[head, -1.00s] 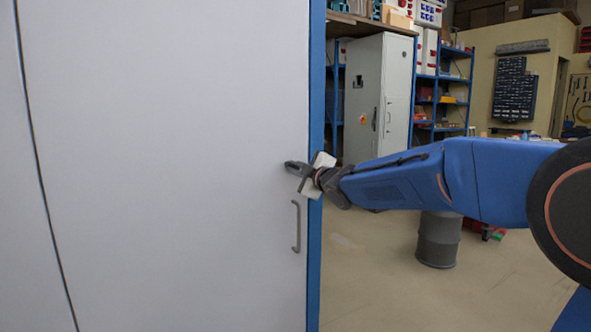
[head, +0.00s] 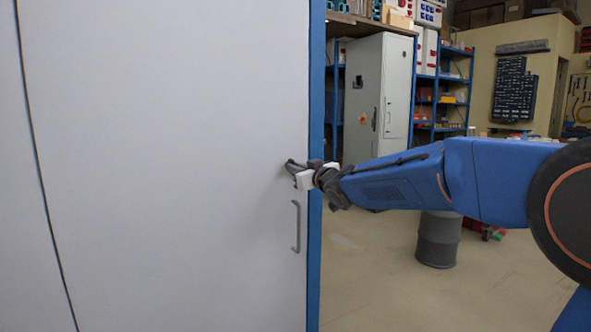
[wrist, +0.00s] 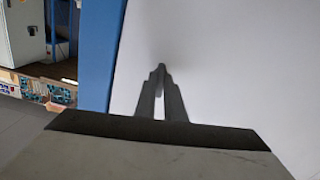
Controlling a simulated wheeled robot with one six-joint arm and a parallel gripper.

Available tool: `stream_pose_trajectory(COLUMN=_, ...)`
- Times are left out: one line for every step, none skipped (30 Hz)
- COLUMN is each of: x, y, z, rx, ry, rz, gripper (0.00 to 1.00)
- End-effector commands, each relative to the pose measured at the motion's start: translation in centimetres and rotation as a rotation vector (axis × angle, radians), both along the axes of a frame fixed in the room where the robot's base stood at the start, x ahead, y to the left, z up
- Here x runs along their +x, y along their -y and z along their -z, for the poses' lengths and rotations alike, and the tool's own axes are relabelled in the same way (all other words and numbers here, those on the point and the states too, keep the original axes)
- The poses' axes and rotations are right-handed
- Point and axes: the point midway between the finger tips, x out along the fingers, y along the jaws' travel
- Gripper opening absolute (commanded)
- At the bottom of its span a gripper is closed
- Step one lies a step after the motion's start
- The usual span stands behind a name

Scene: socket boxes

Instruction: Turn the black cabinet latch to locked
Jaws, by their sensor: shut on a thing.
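The black latch (wrist: 161,69) is on the pale cabinet door (head: 170,150), close to its right edge and above the grey handle. In the head view my fingers largely hide it. My gripper (head: 290,165) reaches in from the right and is shut on the latch at the door face. In the wrist view the two dark fingers of my gripper (wrist: 160,82) come together around the latch's dark end against the pale door. How far the latch is turned is hard to tell.
A grey vertical handle (head: 297,227) sits on the door just below my gripper. The blue cabinet frame (head: 315,265) runs along the door's right edge. A dark drum (head: 438,240) stands on open floor behind my arm, with a grey cabinet (head: 365,100) and shelves farther back.

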Motion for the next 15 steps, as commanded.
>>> stream_pose_trajectory(x=0.03, y=0.01, z=0.17, rx=0.021, ry=-0.018, rz=0.0, gripper=0.0)
stream_pose_trajectory(x=0.03, y=0.01, z=0.17, rx=0.036, ry=-0.028, rz=0.0, gripper=0.0)
stream_pose_trajectory(x=0.03, y=0.01, z=0.17, rx=0.052, ry=-0.039, rz=0.0, gripper=0.0)
stream_pose_trajectory(x=0.03, y=0.01, z=0.18, rx=0.065, ry=-0.047, rz=0.0, gripper=0.0)
stream_pose_trajectory(x=0.03, y=0.01, z=0.18, rx=0.075, ry=-0.054, rz=0.0, gripper=0.0)
stream_pose_trajectory(x=0.03, y=0.01, z=0.18, rx=0.089, ry=-0.063, rz=0.0, gripper=0.0)
stream_pose_trajectory(x=0.03, y=0.01, z=0.18, rx=0.097, ry=-0.069, rz=0.0, gripper=0.0)
stream_pose_trajectory(x=0.03, y=0.01, z=0.18, rx=0.105, ry=-0.075, rz=0.0, gripper=0.0)
stream_pose_trajectory(x=0.03, y=0.01, z=0.18, rx=0.114, ry=-0.081, rz=0.0, gripper=0.0)
stream_pose_trajectory(x=0.03, y=0.01, z=0.19, rx=0.12, ry=-0.085, rz=0.0, gripper=0.0)
stream_pose_trajectory(x=0.03, y=0.01, z=0.19, rx=0.125, ry=-0.088, rz=0.001, gripper=0.0)
stream_pose_trajectory(x=0.03, y=0.01, z=0.19, rx=0.132, ry=-0.093, rz=0.0, gripper=0.0)
stream_pose_trajectory(x=0.03, y=0.01, z=0.19, rx=0.135, ry=-0.095, rz=0.0, gripper=0.0)
stream_pose_trajectory(x=0.03, y=0.01, z=0.19, rx=0.138, ry=-0.097, rz=0.0, gripper=0.0)
stream_pose_trajectory(x=0.03, y=0.01, z=0.19, rx=0.141, ry=-0.099, rz=0.0, gripper=0.0)
